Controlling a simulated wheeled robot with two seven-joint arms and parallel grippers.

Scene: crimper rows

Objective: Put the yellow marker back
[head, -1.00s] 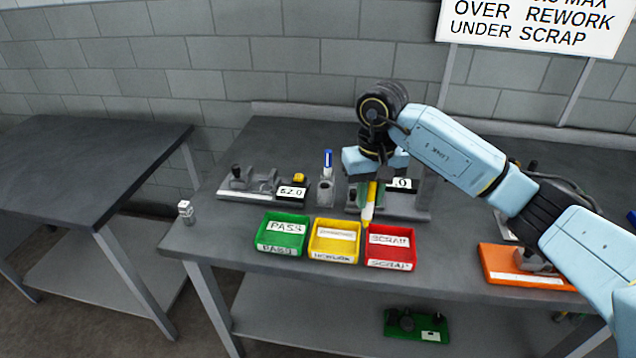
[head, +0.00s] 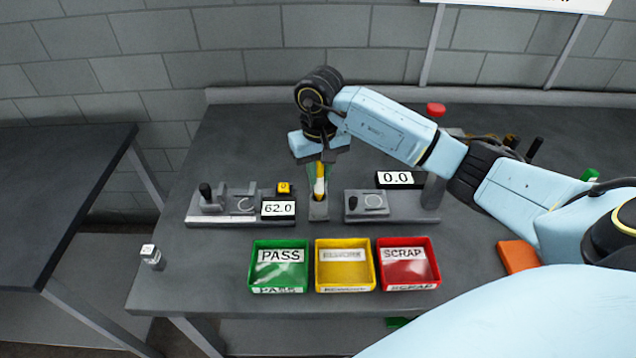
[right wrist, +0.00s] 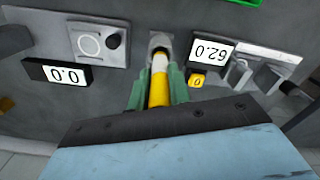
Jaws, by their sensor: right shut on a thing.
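The yellow marker (head: 320,186), yellow with a white band, is upright between the green fingers of my right gripper (head: 320,169). The right gripper is shut on it. The small grey holder (head: 319,211) stands directly below, between the two gauge stations. In the right wrist view the marker (right wrist: 159,88) points at the opening of the holder (right wrist: 160,42). Its lower end is at the holder's mouth; I cannot tell how far inside it is. The blue marker seen earlier at the holder does not show now. My left gripper is not in view.
Green PASS (head: 280,288), yellow (head: 345,288) and red SCRAP (head: 408,286) bins stand in front. Left of the holder is a fixture with a 62.0 display (head: 278,208); right is one with a 0.0 display (head: 397,178). A small white-topped object (head: 151,258) stands at the left edge.

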